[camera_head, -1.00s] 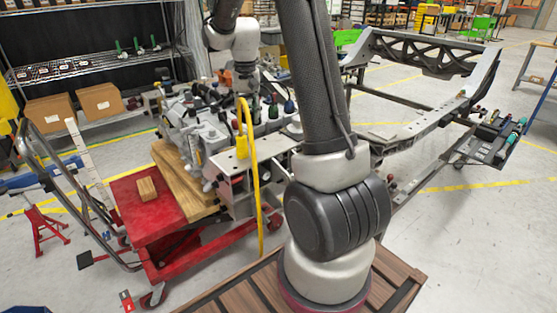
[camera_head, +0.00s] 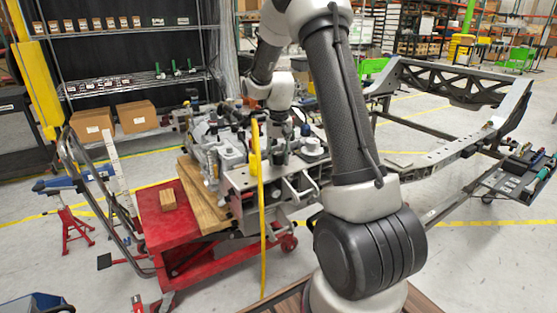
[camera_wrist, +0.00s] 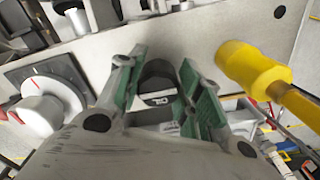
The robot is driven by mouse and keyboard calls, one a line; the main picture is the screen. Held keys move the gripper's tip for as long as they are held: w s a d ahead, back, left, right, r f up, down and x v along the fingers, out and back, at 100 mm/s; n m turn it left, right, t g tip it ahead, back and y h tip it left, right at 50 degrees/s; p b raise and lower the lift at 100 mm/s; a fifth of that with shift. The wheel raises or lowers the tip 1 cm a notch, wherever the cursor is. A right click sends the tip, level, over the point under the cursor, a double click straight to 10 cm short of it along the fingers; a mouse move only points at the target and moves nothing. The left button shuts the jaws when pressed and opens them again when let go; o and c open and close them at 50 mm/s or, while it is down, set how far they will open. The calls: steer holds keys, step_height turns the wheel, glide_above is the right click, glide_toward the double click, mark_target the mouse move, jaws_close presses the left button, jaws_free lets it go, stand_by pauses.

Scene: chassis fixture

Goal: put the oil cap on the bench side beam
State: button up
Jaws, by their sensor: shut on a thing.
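The oil cap (camera_wrist: 158,84), a dark round cap with white "OIL" lettering, is between the green-padded fingers of my gripper (camera_wrist: 162,92) in the wrist view. My gripper is shut on it. A pale grey metal face with a round hole, apparently the bench side beam (camera_wrist: 205,38), lies beyond the fingers; I cannot tell whether the cap touches it. In the head view, the beam (camera_head: 240,181) runs along the near side of the engine on the red cart. My fingertips and the cap cannot be made out there.
A yellow handle (camera_wrist: 250,70) is close to the right of my fingers, and a white knob (camera_wrist: 42,114) is to their left. The engine (camera_head: 222,150) and red cart (camera_head: 165,225) fill the near side. A wooden block (camera_head: 168,199) lies on the cart. A truck frame (camera_head: 450,145) stands at right.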

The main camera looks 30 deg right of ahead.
steer(key=shift+f, duration=0.5)
steer(key=shift+f, duration=0.15)
steer(key=o, duration=1.1)
